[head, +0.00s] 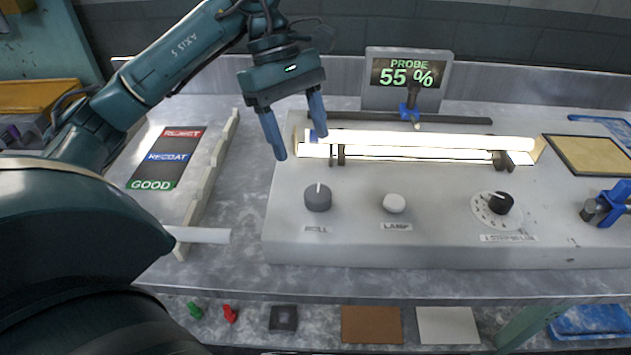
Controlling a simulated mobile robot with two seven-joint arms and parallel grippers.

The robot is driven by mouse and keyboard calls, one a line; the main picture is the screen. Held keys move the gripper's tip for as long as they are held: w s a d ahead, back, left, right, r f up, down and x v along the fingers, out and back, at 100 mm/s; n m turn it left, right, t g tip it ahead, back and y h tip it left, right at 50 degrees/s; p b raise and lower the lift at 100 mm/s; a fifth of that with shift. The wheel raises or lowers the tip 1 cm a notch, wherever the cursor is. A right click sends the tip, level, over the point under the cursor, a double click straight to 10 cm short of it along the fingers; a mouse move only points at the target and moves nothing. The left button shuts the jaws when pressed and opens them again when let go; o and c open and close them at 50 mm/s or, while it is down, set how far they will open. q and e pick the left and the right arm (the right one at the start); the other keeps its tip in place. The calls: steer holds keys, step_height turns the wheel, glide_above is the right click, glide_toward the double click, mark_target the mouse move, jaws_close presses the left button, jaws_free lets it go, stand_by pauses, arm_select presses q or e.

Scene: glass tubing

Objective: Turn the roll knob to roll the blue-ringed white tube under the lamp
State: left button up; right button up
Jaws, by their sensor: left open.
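The roll knob (318,198), grey with a white pointer mark, sits at the left of the grey console above the label ROLL. The white tube (430,141) lies across the rollers behind the knobs, brightly lit. A dark blue patch shows at its left end, beside a finger of my left gripper; I cannot tell the ring clearly. The glowing lamp strip (420,155) shows along the tube's front side. My left gripper (299,143) is open and empty, its blue fingers pointing down above the console's left end, behind and left of the roll knob. My right gripper is out of view.
The console also carries a white lamp button (394,203) and a black dial (501,203). A probe display (408,75) reads 55 %. At left are a REJECT/RECOAT/GOOD board (168,157) and another white tube (205,235), partly hidden by my arm. A blue clamp (613,203) stands at right.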

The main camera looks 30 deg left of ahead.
mark_target(317, 192)
arm_select(q)
steer(key=x, duration=0.9)
steer(key=shift+d+f, duration=0.15)
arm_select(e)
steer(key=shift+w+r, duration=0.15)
arm_select(q)
steer(key=shift+c, duration=0.3)
steer(key=c, duration=0.9)
steer(key=shift+f+n+b, duration=0.25)
steer(key=shift+n+b, duration=0.3)
steer(key=shift+n, duration=0.05)
steer(key=shift+n+t+b, duration=0.4)
steer(key=shift+n+b, duration=0.15)
steer(key=shift+n, duration=0.05)
steer(key=shift+s+r+n+t+b, duration=0.1)
steer(key=shift+n+t+b, duration=0.4)
steer(key=shift+n, duration=0.3)
steer(key=shift+r+n, duration=0.15)
steer(key=shift+n, duration=0.35)
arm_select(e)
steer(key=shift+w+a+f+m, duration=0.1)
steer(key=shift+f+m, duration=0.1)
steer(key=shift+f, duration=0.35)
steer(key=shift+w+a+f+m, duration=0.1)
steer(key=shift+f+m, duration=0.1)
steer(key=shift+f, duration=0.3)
